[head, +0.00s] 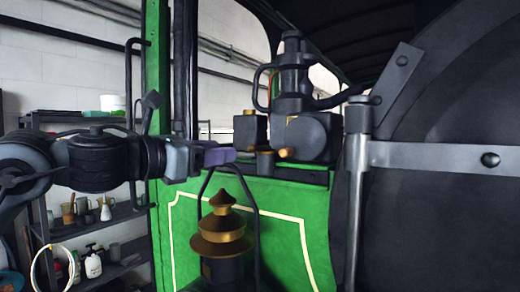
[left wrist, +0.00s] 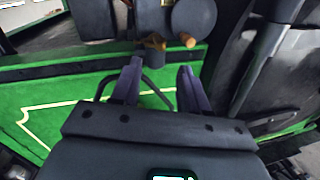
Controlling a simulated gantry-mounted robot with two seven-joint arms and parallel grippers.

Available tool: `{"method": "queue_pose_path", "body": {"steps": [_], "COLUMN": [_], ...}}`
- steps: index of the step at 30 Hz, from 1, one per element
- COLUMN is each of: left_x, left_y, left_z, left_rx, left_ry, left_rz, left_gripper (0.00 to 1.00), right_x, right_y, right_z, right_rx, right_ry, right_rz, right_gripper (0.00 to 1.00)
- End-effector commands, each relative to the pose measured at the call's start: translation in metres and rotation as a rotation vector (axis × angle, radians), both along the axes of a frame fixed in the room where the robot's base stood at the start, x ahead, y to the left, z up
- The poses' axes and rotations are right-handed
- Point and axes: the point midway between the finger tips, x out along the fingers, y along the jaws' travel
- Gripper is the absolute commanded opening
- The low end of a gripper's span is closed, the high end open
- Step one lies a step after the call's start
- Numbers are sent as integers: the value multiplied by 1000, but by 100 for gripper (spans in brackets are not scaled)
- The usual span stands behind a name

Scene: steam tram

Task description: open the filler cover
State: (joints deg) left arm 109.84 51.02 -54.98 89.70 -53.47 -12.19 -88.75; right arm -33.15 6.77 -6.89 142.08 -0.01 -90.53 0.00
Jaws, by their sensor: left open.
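My left gripper (head: 226,155) reaches in from the left in the head view, in front of the green tank's top edge. Its two purple fingers are apart and empty in the left wrist view (left wrist: 159,72). A small brass cup-shaped fitting (head: 265,162) stands just right of the fingertips, beside an orange-tipped knob (head: 285,153). In the left wrist view the brass fitting (left wrist: 153,43) is just beyond the gap between the fingers, apart from them. This fitting may be the filler with its cover; I cannot tell whether it is open. My right gripper is not in view.
Behind the fitting stand a dark box (head: 250,132) and a round black cylinder (head: 312,136). A brass-topped lantern (head: 222,230) with a black wire handle is below my left gripper. The black boiler front (head: 450,215) fills the right. Shelves (head: 120,215) stand at the left.

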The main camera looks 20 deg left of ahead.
Motion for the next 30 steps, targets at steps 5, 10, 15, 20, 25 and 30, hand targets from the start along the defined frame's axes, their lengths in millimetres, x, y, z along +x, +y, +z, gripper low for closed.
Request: {"method": "queue_pose_path", "body": {"steps": [5, 10, 15, 20, 25, 30], "left_x": [20, 46, 69, 84, 92, 93], "left_y": [-10, -22, -32, -39, -42, -43], "left_z": [3, 4, 3, 2, 1, 0], "left_rx": [0, -1, -1, -2, -2, -3], "left_ry": [2, 3, 2, 1, 0, -1], "left_rz": [-1, -1, -1, 0, 0, 1], "left_gripper": [44, 44, 44, 44, 44, 44], "right_x": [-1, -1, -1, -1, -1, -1], "right_y": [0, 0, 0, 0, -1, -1], "right_z": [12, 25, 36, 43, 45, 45], "right_rx": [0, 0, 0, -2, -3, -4], "right_ry": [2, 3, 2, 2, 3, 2], "right_rz": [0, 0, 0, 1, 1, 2], "right_gripper": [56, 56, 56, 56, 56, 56]}}
